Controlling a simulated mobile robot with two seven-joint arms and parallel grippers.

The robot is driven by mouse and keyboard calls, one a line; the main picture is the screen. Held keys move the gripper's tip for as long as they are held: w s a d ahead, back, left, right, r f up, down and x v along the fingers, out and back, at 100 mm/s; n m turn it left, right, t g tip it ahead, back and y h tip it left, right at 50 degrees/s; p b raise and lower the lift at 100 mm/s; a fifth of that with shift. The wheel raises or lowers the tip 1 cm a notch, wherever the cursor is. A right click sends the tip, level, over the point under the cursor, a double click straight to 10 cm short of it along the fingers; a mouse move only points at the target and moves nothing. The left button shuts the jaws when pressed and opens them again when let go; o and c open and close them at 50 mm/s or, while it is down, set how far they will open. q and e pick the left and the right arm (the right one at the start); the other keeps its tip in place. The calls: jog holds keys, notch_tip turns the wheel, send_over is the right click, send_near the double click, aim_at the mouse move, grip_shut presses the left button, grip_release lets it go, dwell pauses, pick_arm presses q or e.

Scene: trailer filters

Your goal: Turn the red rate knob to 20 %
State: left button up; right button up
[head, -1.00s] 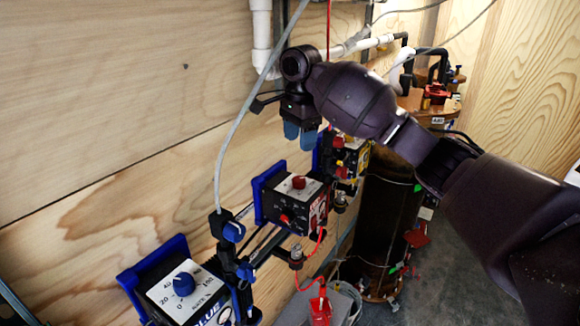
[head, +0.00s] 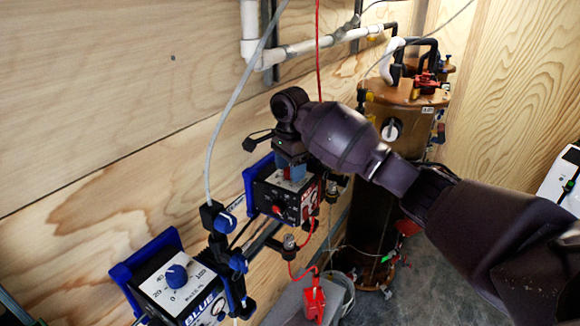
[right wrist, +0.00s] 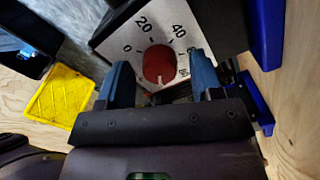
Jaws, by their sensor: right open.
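The red rate knob (right wrist: 158,64) shows in the right wrist view on a white dial plate (right wrist: 133,36) marked 0, 20, 40 and higher. A small pale mark shows at the knob's lower edge; which number it points to is unclear. My right gripper (right wrist: 157,84) is open, with one blue finger on each side of the knob; I cannot tell whether they touch it. In the head view my right gripper (head: 292,173) is over the red pump's black box (head: 284,200), hiding the knob. My left gripper is not in view.
A blue pump (head: 190,300) with a blue knob (head: 176,274) stands at lower left. A grey hose (head: 232,100) and blue-handled valves (head: 226,222) are beside the red pump. A brown tank (head: 405,92) stands behind. A yellow tray (right wrist: 58,97) shows in the wrist view.

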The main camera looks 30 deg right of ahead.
jog(key=shift+c, duration=0.4)
jog(key=c, duration=0.8)
jog(key=shift+c, duration=0.2)
